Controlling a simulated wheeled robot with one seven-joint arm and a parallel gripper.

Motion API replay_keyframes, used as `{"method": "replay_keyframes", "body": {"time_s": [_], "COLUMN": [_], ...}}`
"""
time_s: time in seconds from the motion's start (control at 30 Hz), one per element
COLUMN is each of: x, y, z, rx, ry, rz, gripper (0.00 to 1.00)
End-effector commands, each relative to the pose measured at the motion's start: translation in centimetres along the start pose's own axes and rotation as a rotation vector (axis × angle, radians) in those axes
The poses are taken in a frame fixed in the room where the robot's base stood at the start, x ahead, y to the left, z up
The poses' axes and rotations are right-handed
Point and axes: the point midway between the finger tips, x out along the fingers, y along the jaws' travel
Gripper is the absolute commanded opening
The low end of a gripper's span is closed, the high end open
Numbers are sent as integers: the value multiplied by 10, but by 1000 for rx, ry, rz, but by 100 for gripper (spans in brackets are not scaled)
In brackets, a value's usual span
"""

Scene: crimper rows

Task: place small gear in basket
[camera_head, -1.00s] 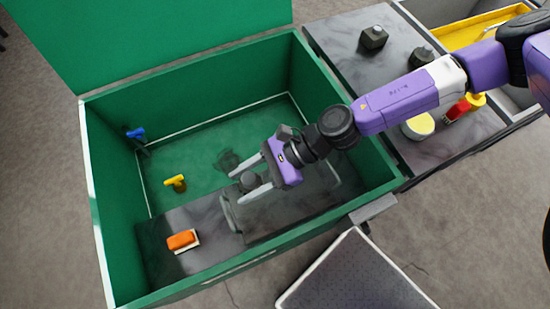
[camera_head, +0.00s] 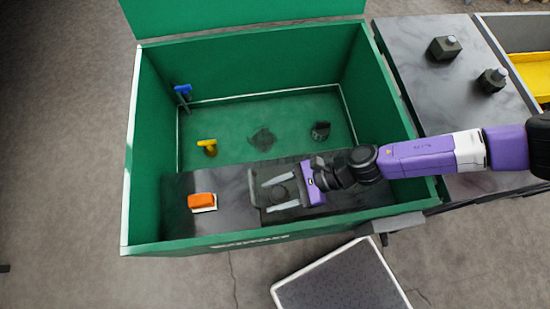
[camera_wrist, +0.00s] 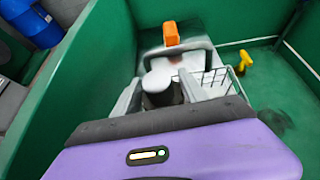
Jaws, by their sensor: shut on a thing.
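My gripper (camera_head: 270,195) is inside the green bin, shut on a small round dark piece (camera_head: 280,192) that appears to be the small gear. In the wrist view the piece (camera_wrist: 160,88) sits between the two grey fingers, with a pale top and dark side; its teeth cannot be made out. A wire basket (camera_wrist: 228,78) lies beneath and just beyond the fingers in the wrist view. In the head view the basket is hard to make out against the dark shelf. I cannot tell whether the piece touches it.
The green bin's walls (camera_head: 128,185) surround my gripper. An orange block (camera_head: 202,200) lies on the dark shelf (camera_head: 232,190). A yellow piece (camera_head: 207,145), a blue-handled tool (camera_head: 183,92) and a dark part (camera_head: 320,130) are farther back. A grey table (camera_head: 440,85) stands right.

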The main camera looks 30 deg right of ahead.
Motion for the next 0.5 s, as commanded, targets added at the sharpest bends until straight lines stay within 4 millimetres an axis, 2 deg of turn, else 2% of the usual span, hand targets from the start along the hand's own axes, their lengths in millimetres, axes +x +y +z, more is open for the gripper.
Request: {"method": "replay_keyframes", "body": {"time_s": [0.1,0.27,0.5], "x": [10,15,30], "y": [0,0,0], "z": [-17,-26,-53], "rx": [0,-1,0], "ry": [-1,-2,-1], "rz": [0,1,1], "gripper": [0,0,0]}}
